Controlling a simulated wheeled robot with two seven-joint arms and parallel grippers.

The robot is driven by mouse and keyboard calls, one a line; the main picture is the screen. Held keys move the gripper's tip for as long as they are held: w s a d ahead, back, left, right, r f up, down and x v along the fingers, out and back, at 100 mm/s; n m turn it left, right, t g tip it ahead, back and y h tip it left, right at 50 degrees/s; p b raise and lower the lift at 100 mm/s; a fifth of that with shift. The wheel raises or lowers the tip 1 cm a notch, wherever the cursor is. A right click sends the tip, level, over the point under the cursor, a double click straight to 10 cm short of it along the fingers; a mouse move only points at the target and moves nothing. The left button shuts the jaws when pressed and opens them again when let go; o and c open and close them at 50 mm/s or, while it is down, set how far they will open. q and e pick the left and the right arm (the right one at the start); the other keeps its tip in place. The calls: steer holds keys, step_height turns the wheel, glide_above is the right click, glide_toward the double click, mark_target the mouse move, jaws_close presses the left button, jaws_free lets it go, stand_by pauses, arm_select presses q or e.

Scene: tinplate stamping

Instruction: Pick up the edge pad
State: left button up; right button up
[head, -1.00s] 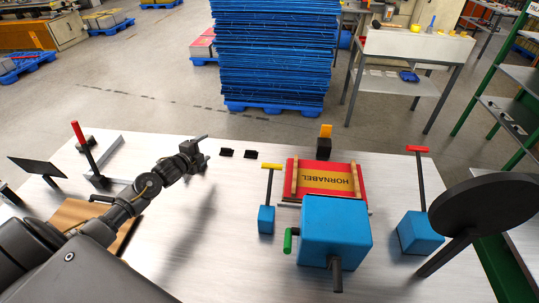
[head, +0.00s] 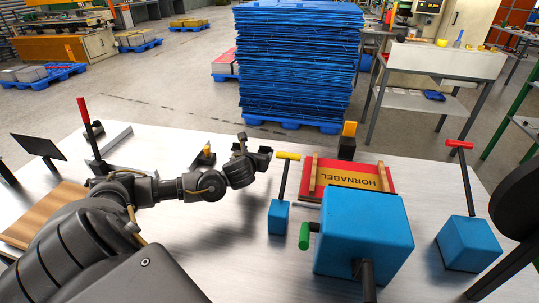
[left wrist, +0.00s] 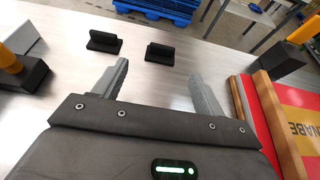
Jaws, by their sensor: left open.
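Two small black edge pads, each a flat base with an upright rib, stand on the metal table in the left wrist view: the left pad (left wrist: 104,41) and the right pad (left wrist: 160,52). They lie just beyond my left gripper (left wrist: 162,82), which is open and empty. The right pad is roughly in line with the gap between its fingers; the left pad lies past the left finger. In the head view my left gripper (head: 256,157) reaches over the table, and I cannot make out the pads behind it. My right gripper is not in view.
Right of my left gripper stand a yellow-handled tool in a blue block (head: 279,217), a red HORNABEL panel (head: 350,180), a large blue box (head: 365,235) and a red-handled blue block (head: 468,243). Black blocks with orange tops (head: 204,155) (head: 347,145) stand on both sides.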

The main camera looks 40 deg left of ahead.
mark_target(265, 148)
arm_select(q)
steer(key=p+x, duration=0.1)
steer(key=x, duration=0.4)
steer(key=shift+w, duration=0.3)
steer(key=shift+w+a+f, duration=0.1)
steer(key=shift+w+f, duration=0.05)
steer(key=shift+w, duration=0.1)
steer(key=p+x, duration=0.1)
steer(key=x, duration=0.2)
steer(key=shift+w+f, duration=0.2)
steer(key=shift+w+a+f, duration=0.15)
steer(key=shift+w, duration=0.15)
steer(key=shift+w+a+f, duration=0.1)
steer(key=shift+w, duration=0.05)
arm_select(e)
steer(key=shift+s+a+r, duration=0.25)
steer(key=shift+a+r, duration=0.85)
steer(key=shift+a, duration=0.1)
arm_select(q)
steer(key=shift+c, duration=0.3)
steer(key=c, duration=1)
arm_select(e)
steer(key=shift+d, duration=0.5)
